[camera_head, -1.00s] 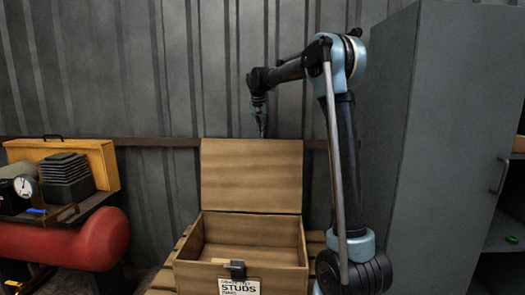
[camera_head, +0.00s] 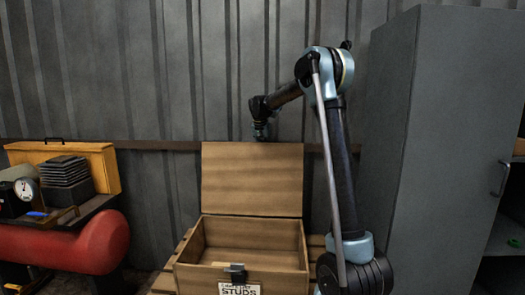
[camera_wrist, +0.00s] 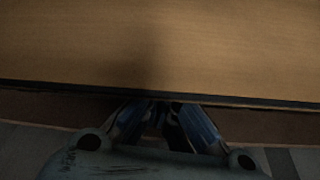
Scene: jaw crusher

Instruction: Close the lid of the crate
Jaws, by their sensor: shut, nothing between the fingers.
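The wooden crate (camera_head: 190,258) stands open, with its lid (camera_head: 252,178) raised nearly upright at the back edge. The crate's inside looks empty from here. My gripper is behind the lid in the head view, with its fingers hidden; only the wrist part above the lid's top edge shows. In the wrist view my gripper (camera_wrist: 160,106) is shut and empty, its fingertips close to the dark lower edge of a wooden panel, which appears to be the lid (camera_wrist: 160,45). Whether they touch it I cannot tell.
A corrugated metal wall (camera_head: 150,80) with a brown rail stands behind the crate. A grey cabinet (camera_head: 410,150) is on the right. A red tank (camera_head: 70,240) with a gauge and a yellow-brown box (camera_head: 95,162) is on the left. The crate's front carries a latch and a STUDS label.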

